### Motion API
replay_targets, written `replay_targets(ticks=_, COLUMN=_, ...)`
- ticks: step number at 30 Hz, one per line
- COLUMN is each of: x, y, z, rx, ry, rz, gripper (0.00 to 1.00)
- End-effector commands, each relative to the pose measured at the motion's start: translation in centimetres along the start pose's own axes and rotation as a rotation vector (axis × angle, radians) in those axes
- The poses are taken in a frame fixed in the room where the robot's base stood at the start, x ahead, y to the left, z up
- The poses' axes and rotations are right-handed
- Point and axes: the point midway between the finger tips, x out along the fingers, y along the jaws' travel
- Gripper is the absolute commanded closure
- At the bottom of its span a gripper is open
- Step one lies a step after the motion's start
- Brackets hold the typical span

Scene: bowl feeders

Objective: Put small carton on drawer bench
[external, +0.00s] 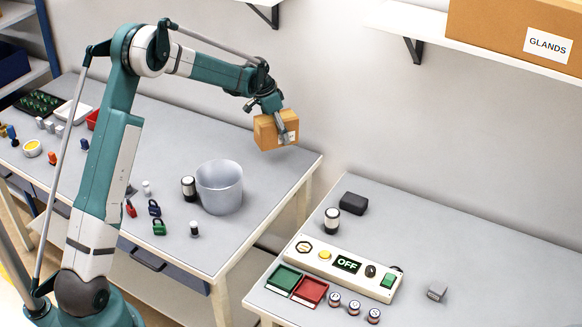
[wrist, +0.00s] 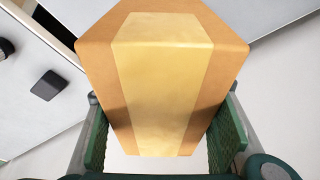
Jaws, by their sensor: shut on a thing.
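The small carton (external: 268,132) is a brown cardboard box with a white label on its side. My gripper (external: 284,130) is shut on it and holds it in the air, near the right end of the left bench. In the wrist view the carton (wrist: 160,80), with a pale tape strip, fills the middle between the two green finger pads. The drawer bench (external: 270,205) is the grey-topped left bench with blue drawers under its front edge. The underside of the carton is partly hidden.
A grey bucket (external: 220,188) and several padlocks stand on the left bench. Across a gap, the right bench (external: 450,255) holds a control panel (external: 342,268), a black box (external: 354,203) and small trays. A shelf (external: 425,20) with a large GLANDS box (external: 510,35) hangs at upper right.

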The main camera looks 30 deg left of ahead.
Motion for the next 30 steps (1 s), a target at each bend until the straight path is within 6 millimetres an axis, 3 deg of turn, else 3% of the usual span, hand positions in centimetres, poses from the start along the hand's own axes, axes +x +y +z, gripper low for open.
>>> replay_targets(ticks=3, x=-1.0, y=-3.5, z=2.5, rx=-0.064, ry=0.001, rz=-0.020, gripper=0.67)
replay_targets(ticks=15, x=-4.4, y=-13.7, z=11.6, rx=-0.277, ry=0.004, rz=-0.083, gripper=0.67)
replay_targets(ticks=30, x=-8.8, y=-24.0, z=24.0, rx=-0.530, ry=0.011, rz=-0.160, gripper=0.67)
